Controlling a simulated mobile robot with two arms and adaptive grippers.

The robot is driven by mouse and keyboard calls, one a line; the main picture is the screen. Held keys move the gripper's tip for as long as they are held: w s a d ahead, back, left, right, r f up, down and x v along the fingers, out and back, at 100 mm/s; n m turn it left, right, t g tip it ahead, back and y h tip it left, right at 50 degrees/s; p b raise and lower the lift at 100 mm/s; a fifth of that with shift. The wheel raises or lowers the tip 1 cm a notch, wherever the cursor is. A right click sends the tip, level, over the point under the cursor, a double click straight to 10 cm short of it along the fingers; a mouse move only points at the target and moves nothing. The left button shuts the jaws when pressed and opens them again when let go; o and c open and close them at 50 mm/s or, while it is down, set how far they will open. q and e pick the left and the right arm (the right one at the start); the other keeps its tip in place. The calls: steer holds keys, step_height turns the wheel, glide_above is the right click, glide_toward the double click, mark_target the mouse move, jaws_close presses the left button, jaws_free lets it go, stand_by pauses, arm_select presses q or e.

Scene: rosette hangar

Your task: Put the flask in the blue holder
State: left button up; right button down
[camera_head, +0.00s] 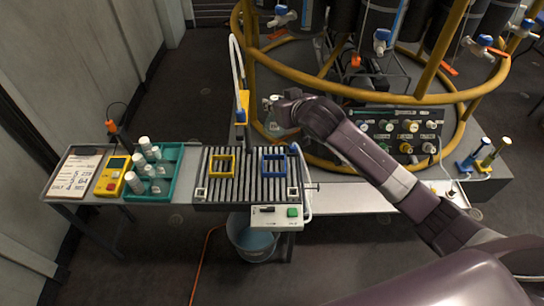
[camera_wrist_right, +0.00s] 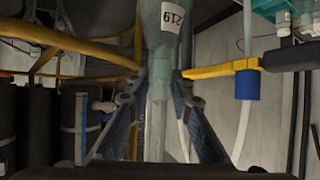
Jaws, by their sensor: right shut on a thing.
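The flask (camera_wrist_right: 168,48) is pale, translucent and grey-green, with a white label reading 219, in the right wrist view. My right gripper (camera_wrist_right: 156,85) is shut on its narrow neck, with a finger on each side. In the head view my right gripper (camera_head: 272,101) is beyond the slatted platform, and part of the flask (camera_head: 274,128) shows just below it. The blue holder (camera_head: 263,164) is a square open frame on the right part of the slats, nearer than the flask and apart from it. My left gripper is not in view.
A yellow frame (camera_head: 222,175) stands left of the blue one. A yellow and blue post with a hose (camera_head: 242,106) rises behind the slats, close to my gripper. A green rack (camera_head: 170,190) with several white bottles stands left. A yellow pipe frame (camera_head: 300,76) lies behind.

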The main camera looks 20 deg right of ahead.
mark_target(278, 137)
steer(key=f, duration=1.2)
steer(key=shift+s+f, duration=0.25)
steer(key=shift+f, duration=0.1)
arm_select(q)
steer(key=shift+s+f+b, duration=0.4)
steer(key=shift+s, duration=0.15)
arm_select(e)
steer(key=shift+f, duration=2.7)
steer(key=shift+f, duration=0.1)
steer(key=shift+f, duration=0.15)
steer(key=c, duration=1.7)
jaws_free()
steer(key=shift+c, duration=0.2)
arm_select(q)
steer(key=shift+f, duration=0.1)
